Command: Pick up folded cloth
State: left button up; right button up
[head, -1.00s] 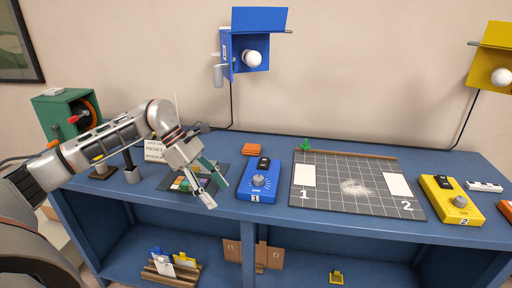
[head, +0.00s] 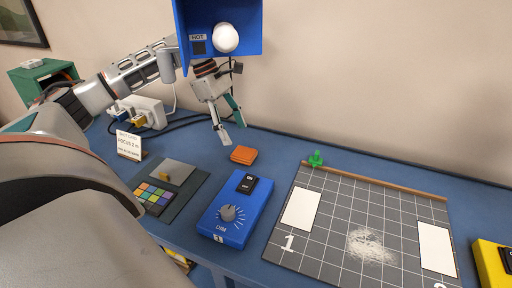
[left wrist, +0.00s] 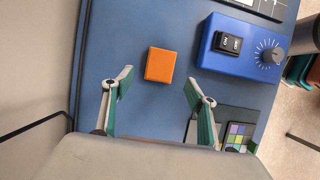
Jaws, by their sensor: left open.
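The folded cloth (head: 243,155) is a small orange square lying flat on the blue table, behind the blue dimmer box. In the left wrist view the orange cloth (left wrist: 160,65) lies ahead of the fingertips, roughly centred between them. My left gripper (head: 232,122) is above and just behind-left of the cloth, pointing down, with its fingers apart and nothing between them. The gripper also shows in the left wrist view (left wrist: 155,92), its green-padded fingers spread. It does not touch the cloth. My right gripper is not in view.
The blue dimmer box (head: 235,210) stands in front of the cloth. A blue lamp housing (head: 240,45) hangs over my left wrist. A gridded board (head: 330,225) lies to the right, with a green pin (head: 315,158). A colour chart (head: 155,197) and a sign (head: 129,146) are at left.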

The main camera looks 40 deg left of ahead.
aim_at(243, 152)
pick_arm(q)
jog(key=shift+d+f, duration=0.15)
jog(key=shift+f, duration=0.3)
jog(key=shift+b+x, duration=0.3)
jog(key=shift+x, duration=0.95)
jog(key=x, duration=0.3)
jog(key=shift+s+d+f, duration=0.1)
jog(key=shift+f, duration=0.1)
jog(key=shift+d+f, duration=0.1)
jog(key=shift+f, duration=0.1)
jog(key=c, duration=1)
jog(key=shift+r, duration=0.7)
notch_tip(243, 152, up, 2)
jog(key=shift+r, duration=0.2)
jog(key=s+a, duration=0.1)
jog(key=a, duration=0.4)
jog(key=s+a, duration=0.2)
jog(key=a, duration=0.3)
jog(key=s+a, duration=0.1)
jog(key=a, duration=0.5)
jog(key=shift+s+f, duration=0.2)
jog(key=shift+s, duration=0.2)
jog(key=shift+s+a, duration=0.2)
jog(key=shift+a, duration=0.3)
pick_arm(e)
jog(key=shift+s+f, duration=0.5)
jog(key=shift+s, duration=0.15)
